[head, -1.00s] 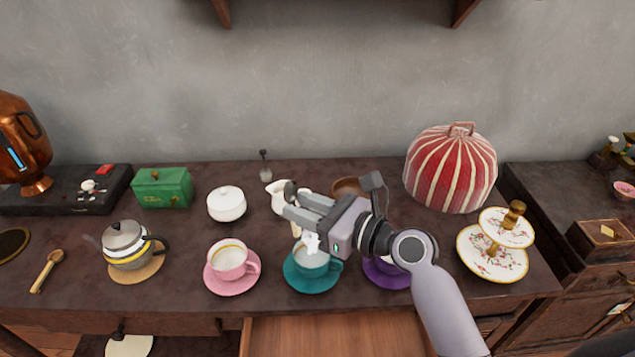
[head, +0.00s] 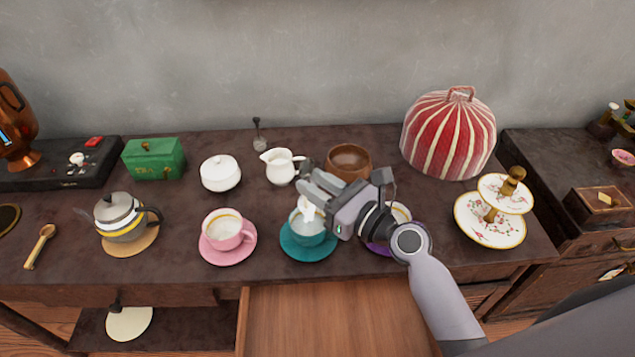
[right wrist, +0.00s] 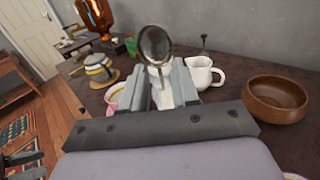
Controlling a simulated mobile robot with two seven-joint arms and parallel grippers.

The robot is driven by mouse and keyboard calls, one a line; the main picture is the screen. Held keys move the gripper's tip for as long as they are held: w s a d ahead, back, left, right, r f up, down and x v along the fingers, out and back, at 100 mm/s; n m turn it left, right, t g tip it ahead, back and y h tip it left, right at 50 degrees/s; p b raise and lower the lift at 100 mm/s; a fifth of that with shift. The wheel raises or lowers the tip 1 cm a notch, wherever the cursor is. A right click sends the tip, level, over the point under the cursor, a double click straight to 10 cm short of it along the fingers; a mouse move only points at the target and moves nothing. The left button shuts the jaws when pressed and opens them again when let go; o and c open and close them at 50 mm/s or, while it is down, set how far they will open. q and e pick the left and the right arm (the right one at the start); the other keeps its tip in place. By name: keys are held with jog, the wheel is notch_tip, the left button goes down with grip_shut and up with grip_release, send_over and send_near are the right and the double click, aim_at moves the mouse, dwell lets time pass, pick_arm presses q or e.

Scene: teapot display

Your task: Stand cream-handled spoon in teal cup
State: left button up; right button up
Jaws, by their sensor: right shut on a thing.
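The teal cup (head: 307,232) stands on a teal saucer (head: 309,255) near the counter's front, left of my right arm. My right gripper (head: 318,190) is above the cup, shut on the cream-handled spoon. The cream handle (head: 307,208) shows below the fingers at the cup's mouth; I cannot tell whether its end is inside or just above. In the right wrist view the dark metal spoon bowl (right wrist: 155,44) sticks up beyond the fingertips, and the pale handle (right wrist: 163,92) runs between the fingers (right wrist: 170,85).
A pink cup (head: 224,226) stands to the left. A purple saucer (head: 378,248) is partly hidden under my right arm. A white creamer (head: 281,166) and a wooden bowl (head: 349,160) stand just behind the gripper. An open drawer (head: 325,315) juts out in front.

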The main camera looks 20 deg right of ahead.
aim_at(310, 207)
jog(key=shift+f+b, duration=1.25)
jog(key=shift+f, duration=0.2)
jog(key=shift+f+b, duration=1.9)
jog(key=shift+f, duration=0.45)
grip_shut()
jog(key=o, duration=0.6)
grip_release()
jog(key=shift+o, duration=0.2)
jog(key=v, duration=0.7)
jog(key=shift+s, duration=0.1)
